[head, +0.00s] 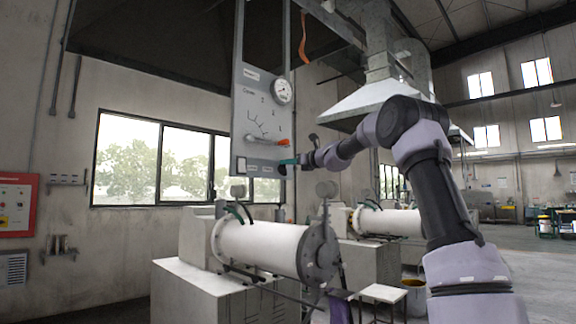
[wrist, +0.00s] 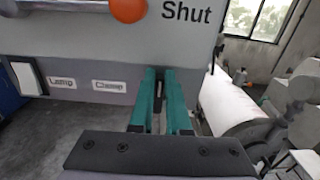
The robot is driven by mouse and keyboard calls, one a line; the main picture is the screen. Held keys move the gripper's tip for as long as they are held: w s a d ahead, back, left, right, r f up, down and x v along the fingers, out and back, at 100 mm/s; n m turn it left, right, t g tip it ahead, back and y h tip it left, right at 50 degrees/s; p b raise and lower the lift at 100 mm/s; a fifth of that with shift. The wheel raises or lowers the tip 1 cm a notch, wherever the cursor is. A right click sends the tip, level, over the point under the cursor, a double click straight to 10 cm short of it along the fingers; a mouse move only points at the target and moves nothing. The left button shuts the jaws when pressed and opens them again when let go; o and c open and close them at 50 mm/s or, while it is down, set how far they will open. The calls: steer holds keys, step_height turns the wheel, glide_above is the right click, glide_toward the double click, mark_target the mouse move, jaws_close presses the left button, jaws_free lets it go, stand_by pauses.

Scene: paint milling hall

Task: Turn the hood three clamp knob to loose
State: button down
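The grey hood panel (head: 252,100) hangs upright beside the hood, with its lower face filling the top of the wrist view. A white "Clamp" label (wrist: 108,86) is on its lower strip, right of a "Lamp" label (wrist: 62,82). My gripper (head: 291,162) is at the panel's lower right corner. In the wrist view, its two teal fingers (wrist: 161,76) point at the strip just right of the "Clamp" label, with a narrow gap between them. Something dark shows between the tips, likely the clamp knob, mostly hidden. I cannot tell whether the fingers grip it.
An orange-ended lever (wrist: 128,8) sits above the fingers, near the word "Shut". A white rocker (wrist: 26,78) is left of the labels. A round gauge (head: 282,91) is higher on the panel. A white mill cylinder (head: 262,247) stands below my gripper.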

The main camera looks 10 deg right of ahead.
mark_target(279, 169)
steer(key=shift+w+f, duration=0.1)
steer(key=shift+f, duration=0.45)
steer(key=shift+a+n, duration=0.1)
steer(key=shift+n, duration=0.2)
steer(key=n, duration=0.3)
steer(key=shift+s+a, duration=0.25)
steer(key=n, duration=0.5)
steer(key=shift+s+a+f+n, duration=0.25)
steer(key=shift+a+f+n, duration=0.1)
steer(key=shift+n, duration=0.05)
steer(key=n, duration=0.5)
steer(key=shift+s+a+f, duration=0.15)
steer(key=shift+f, duration=0.2)
steer(key=shift+f+n, duration=0.15)
steer(key=shift+n, duration=1.75)
steer(key=c, duration=0.9)
jaws_free()
